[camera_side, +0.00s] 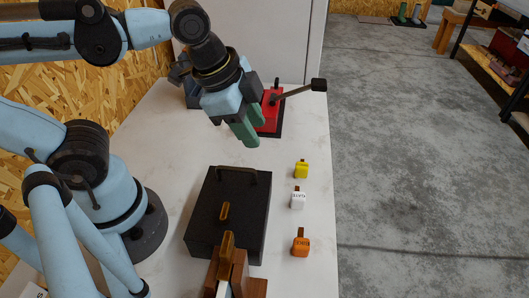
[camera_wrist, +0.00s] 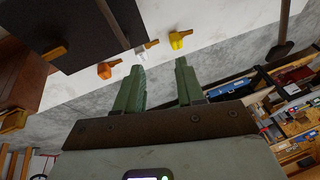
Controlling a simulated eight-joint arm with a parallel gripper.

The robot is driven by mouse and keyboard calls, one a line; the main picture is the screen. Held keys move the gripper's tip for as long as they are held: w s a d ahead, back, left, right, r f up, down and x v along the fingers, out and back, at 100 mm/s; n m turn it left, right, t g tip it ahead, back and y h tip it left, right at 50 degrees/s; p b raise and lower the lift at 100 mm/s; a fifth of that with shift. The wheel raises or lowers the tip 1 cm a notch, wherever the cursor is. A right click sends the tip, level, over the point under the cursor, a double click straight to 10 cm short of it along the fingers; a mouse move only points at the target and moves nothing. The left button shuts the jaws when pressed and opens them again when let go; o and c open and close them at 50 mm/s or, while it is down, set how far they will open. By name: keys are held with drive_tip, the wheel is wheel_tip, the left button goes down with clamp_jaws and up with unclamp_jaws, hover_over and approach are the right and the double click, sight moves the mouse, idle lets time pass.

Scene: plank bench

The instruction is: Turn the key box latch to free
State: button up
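A black box (camera_side: 240,200) with a dark bar handle near its far edge lies on the pale bench. A small gold-brown latch-like piece (camera_side: 225,211) stands on its top. A wooden block (camera_side: 238,271) at the near edge carries a similar gold piece (camera_side: 227,244). No label shows which piece is the key box latch. In the wrist view the black box (camera_wrist: 75,22) and its gold piece (camera_wrist: 54,52) are at upper left. My gripper (camera_side: 251,128) has green fingers, held beyond the box's far end. In the wrist view its fingers (camera_wrist: 160,68) are apart and empty.
A red device (camera_side: 269,112) with a long dark lever (camera_side: 300,91) stands close behind my gripper. Yellow (camera_side: 301,169), white (camera_side: 298,199) and orange (camera_side: 300,244) tagged pieces line the bench's right edge. Bare bench lies between the gripper and the black box.

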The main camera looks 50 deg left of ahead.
drive_tip(key=s+d+r+m+g, duration=0.2)
drive_tip(key=s+d+m, duration=0.3)
drive_tip(key=m, duration=0.4)
drive_tip(key=m+g+y, duration=0.1)
drive_tip(key=m+g, duration=0.1)
drive_tip(key=m, duration=0.6)
approach(225, 210)
drive_tip(key=shift+w+f, duration=0.1)
drive_tip(key=shift+f, duration=4.2)
clamp_jaws()
